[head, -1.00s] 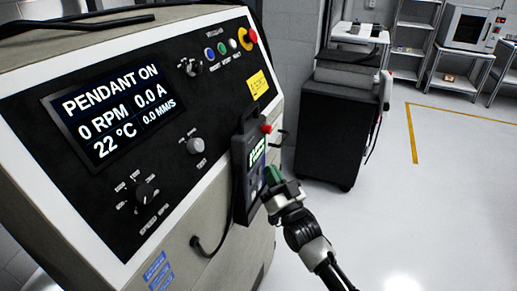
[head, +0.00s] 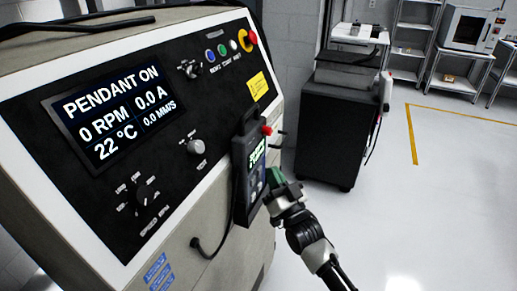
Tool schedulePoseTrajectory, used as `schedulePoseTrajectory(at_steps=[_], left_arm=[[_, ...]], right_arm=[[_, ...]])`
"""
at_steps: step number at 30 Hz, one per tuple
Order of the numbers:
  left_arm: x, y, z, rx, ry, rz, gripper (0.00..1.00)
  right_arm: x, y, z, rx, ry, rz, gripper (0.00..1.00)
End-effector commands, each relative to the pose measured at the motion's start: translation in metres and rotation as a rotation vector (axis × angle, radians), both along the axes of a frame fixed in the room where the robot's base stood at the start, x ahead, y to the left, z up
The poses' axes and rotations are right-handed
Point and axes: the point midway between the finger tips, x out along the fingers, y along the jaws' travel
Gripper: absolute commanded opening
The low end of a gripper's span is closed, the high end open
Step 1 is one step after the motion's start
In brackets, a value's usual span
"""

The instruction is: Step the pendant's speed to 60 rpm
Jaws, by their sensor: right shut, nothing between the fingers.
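The pendant (head: 241,186) is a dark handheld box hung on the right edge of the machine's panel, with a small lit green screen and a red button on top. Its screen text is too small to read. The machine's display (head: 107,116) reads PENDANT ON, 0 RPM, 0.0 A, 22 °C and 0.0 MM/S. My right gripper (head: 272,179) is shut and empty, with its green-marked tip close in front of the pendant's lower face. I cannot tell whether it touches a key. My left gripper is out of view.
The panel holds a speed knob (head: 146,194), a test knob (head: 195,146), coloured buttons (head: 222,49) and a red emergency stop (head: 252,37). A cable hangs from the pendant. A black cabinet (head: 328,130) stands behind; the floor at right is clear.

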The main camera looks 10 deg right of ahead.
Motion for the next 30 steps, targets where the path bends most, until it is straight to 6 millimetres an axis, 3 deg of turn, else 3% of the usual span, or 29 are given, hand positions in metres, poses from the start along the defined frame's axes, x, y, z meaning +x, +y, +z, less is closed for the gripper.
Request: schedulePoseTrajectory(at_steps=[10,30], left_arm=[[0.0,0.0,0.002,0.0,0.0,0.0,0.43],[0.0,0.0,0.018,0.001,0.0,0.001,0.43]], right_arm=[[-0.002,-0.004,0.0,0.0,0.0,0.0,0.0],[-0.034,-0.051,0.0,0.0,0.0,0.0,0.0]])
